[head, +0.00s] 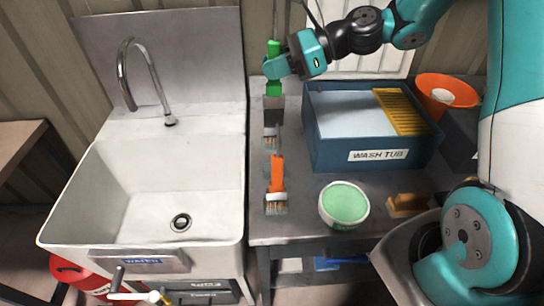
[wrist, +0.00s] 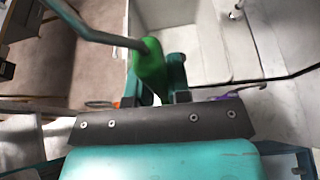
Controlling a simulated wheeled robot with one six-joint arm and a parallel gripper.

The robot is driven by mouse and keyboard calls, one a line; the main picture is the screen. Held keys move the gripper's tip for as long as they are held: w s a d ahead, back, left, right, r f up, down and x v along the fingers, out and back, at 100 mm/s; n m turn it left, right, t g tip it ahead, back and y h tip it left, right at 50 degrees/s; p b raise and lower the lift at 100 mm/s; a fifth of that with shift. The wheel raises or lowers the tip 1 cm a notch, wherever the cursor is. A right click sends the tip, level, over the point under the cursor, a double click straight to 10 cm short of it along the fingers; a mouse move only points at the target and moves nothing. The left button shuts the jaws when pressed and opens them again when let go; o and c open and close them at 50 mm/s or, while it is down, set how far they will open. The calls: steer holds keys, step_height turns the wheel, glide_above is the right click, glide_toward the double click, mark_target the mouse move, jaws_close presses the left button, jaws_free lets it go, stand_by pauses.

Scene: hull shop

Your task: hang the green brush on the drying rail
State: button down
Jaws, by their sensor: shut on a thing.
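In the head view, the green brush (head: 274,88) is upright with its bristles down, above the bench's back left part. Its green handle is in the jaws of my gripper (head: 275,67), which is shut on it from the right. In the wrist view the handle (wrist: 152,66) stands between the fingers of my gripper (wrist: 160,85); the bristles are hidden there. I cannot tell whether the bristles touch anything. A grey rod (wrist: 95,25) runs close to the handle in the wrist view; I cannot tell whether it is the drying rail.
A blue wash tub (head: 332,158) with a yellow ribbed board, a tub of green stuff (head: 344,204), a wooden-looking block (head: 407,204) and an orange bucket (head: 447,88) stand rightward. A white sink (head: 90,200) with a tap is left.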

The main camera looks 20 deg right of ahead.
step_height(320, 180, down, 18)
steer(key=p, duration=0.3)
steer(key=shift+f, duration=0.2)
steer(key=c, duration=1.1)
jaws_free()
steer(key=shift+r, duration=0.1)
steer(key=b+v, duration=0.4)
steer(key=v, duration=0.8)
steer(key=shift+r, duration=0.2)
